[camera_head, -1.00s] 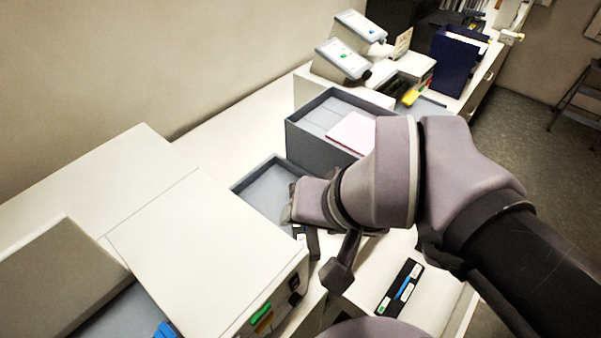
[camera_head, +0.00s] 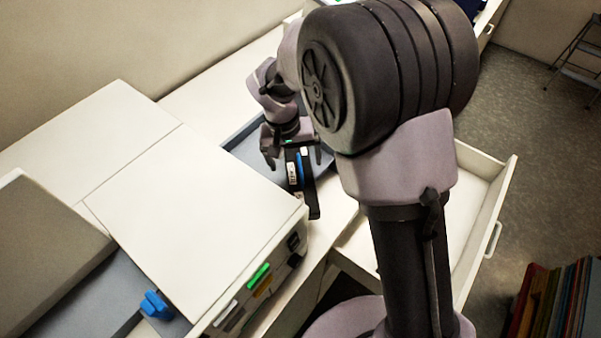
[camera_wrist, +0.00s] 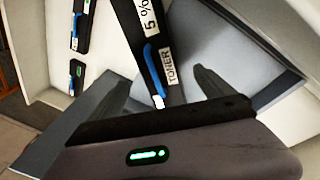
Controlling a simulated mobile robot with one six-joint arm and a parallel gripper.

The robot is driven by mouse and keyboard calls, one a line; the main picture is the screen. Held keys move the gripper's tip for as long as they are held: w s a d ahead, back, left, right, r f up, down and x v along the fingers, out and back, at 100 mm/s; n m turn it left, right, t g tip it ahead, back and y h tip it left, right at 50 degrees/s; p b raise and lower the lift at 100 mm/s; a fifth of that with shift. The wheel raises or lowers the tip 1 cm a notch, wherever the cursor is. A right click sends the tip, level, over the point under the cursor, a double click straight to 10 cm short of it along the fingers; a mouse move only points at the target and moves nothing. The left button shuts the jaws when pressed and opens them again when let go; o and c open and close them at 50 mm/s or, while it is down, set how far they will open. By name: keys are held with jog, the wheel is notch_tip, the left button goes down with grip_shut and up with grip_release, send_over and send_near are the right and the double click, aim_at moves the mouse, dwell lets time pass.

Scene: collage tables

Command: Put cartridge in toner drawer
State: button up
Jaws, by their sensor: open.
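The white toner drawer (camera_head: 497,200) is pulled out at the right, partly hidden by my arm. Cartridge pieces (camera_wrist: 79,22) show on a white surface at the left of the wrist view.
A white printer-like box (camera_head: 185,205) with coloured buttons is close on the left. Coloured folders (camera_head: 553,300) stand at the lower right. My arm hides much of the counter's middle.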

aim_at(299, 166)
jog(key=f, duration=0.3)
jog(key=d+f, duration=0.1)
jog(key=f, duration=0.1)
jog(key=shift+w+f, duration=0.25)
jog(key=shift+f, duration=0.1)
jog(key=shift+s, duration=0.1)
jog(key=shift+c, duration=0.2)
jog(key=shift+r, duration=0.1)
jog(key=c, duration=2)
notch_tip(299, 166, up, 18)
jog(key=shift+f+p, duration=0.1)
jog(key=shift+p, duration=0.9)
grip_shut()
